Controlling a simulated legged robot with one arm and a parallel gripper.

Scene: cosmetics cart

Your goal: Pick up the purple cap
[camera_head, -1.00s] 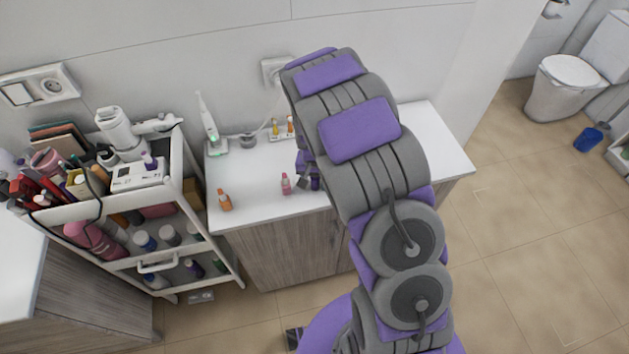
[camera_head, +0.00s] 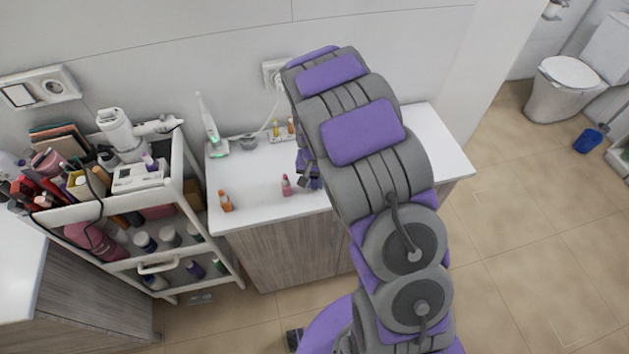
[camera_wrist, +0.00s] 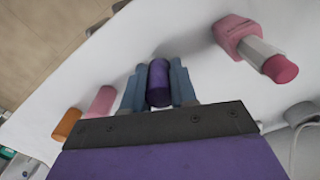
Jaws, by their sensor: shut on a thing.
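The purple cap (camera_wrist: 159,84) is a short dark purple cylinder in the wrist view. My gripper (camera_wrist: 158,84) is shut on it, with one blue-grey finger on each side. White counter shows around and beyond the cap; I cannot tell whether the cap touches it. In the head view my gripper (camera_head: 309,172) is over the counter, partly behind my arm, and the cap cannot be made out there.
A pink lipstick (camera_wrist: 255,48) is right of my gripper in the wrist view. Pink (camera_wrist: 101,102) and orange (camera_wrist: 67,124) items are at left. The white counter (camera_head: 258,178) has free room; a crowded cart (camera_head: 172,247) stands left.

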